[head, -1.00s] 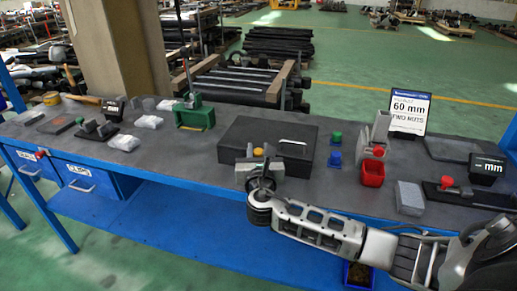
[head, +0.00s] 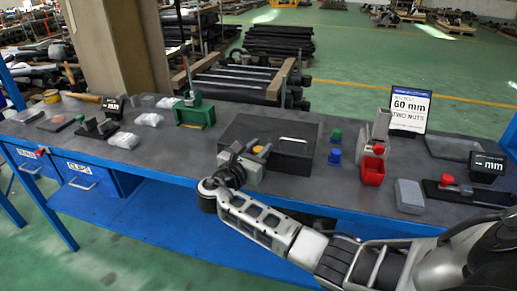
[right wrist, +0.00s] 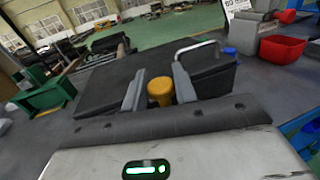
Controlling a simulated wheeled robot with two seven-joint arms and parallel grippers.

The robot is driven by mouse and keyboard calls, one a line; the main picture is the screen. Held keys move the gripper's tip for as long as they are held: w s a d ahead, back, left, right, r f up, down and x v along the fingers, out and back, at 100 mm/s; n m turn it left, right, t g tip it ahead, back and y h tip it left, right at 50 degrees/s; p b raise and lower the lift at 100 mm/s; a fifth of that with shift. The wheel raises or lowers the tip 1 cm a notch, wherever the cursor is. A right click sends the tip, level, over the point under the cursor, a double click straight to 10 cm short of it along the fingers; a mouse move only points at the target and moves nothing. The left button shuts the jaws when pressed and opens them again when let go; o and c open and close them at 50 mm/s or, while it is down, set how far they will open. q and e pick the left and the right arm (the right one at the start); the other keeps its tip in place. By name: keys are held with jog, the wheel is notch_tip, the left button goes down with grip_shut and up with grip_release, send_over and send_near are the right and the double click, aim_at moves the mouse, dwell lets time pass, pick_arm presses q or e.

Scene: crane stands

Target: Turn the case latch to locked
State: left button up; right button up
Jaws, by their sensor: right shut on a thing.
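The black case (head: 295,126) lies flat on the workbench, lid down, near its front edge. The case latch has a yellow knob (head: 258,149) on the case's front side. It also shows in the right wrist view (right wrist: 160,91), between my two finger pads. My right gripper (head: 251,151) is shut on this knob, with one finger on each side of it, and it sits tilted to the knob's left in the head view. The gripper hides the base of the latch, so its locked or unlocked marking cannot be told. My left gripper is not in view.
A light handle (head: 294,140) lies on the case. A sign (head: 409,110) stands at the back. Bare bench lies left of the gripper.

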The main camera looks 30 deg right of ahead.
jog(key=shift+r, duration=0.1)
jog(key=o, duration=1)
jog(key=shift+c, duration=0.2)
jog(key=b+v, duration=0.2)
jog(key=v, duration=1.3)
jog(key=shift+a, duration=0.4)
jog(key=shift+s, duration=0.15)
